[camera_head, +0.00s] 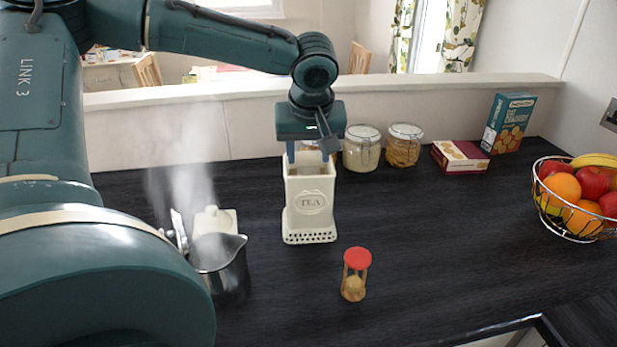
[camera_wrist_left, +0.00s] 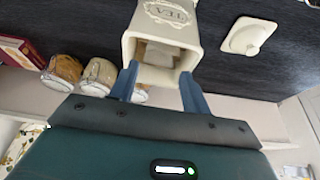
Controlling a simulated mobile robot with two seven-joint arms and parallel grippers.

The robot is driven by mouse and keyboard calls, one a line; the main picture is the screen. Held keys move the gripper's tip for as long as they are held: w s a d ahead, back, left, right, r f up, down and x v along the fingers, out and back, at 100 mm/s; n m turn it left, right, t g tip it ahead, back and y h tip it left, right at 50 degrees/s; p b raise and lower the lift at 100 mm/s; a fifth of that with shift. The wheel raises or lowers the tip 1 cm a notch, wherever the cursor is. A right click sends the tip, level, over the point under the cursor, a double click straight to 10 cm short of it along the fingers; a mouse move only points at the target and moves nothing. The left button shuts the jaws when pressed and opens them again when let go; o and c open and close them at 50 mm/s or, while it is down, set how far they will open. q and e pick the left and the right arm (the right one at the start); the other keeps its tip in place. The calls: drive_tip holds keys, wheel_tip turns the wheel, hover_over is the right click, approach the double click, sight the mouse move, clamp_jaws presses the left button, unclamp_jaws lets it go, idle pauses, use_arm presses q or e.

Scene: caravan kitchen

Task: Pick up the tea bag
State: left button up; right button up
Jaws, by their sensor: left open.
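A cream square canister (camera_head: 308,212) marked TEA stands upright on the dark counter, open at the top. In the left wrist view the canister (camera_wrist_left: 165,20) shows its open mouth, with pale brownish contents inside that look like tea bags (camera_wrist_left: 160,54); single bags cannot be told apart. My left gripper (camera_head: 307,156) is above the canister, pointing down, with its blue fingers apart at the mouth. In the left wrist view the left gripper (camera_wrist_left: 159,72) has nothing visible between its fingers. Whether the fingers touch the rim cannot be told. My right gripper is not in view.
A steaming metal jug (camera_head: 224,277) and a cream lid (camera_head: 214,221) are left of the canister. Glass jars (camera_head: 404,146), a red box (camera_head: 460,157), a teal box (camera_head: 508,122) and a fruit bowl (camera_head: 562,230) are to the right.

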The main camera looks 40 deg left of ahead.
sight(308, 169)
use_arm(q)
drive_tip(key=x, duration=0.5)
drive_tip(key=shift+w+f+p, duration=0.1)
drive_tip(key=shift+f+p, duration=0.05)
drive_tip(key=shift+p, duration=0.25)
drive_tip(key=c, duration=0.6)
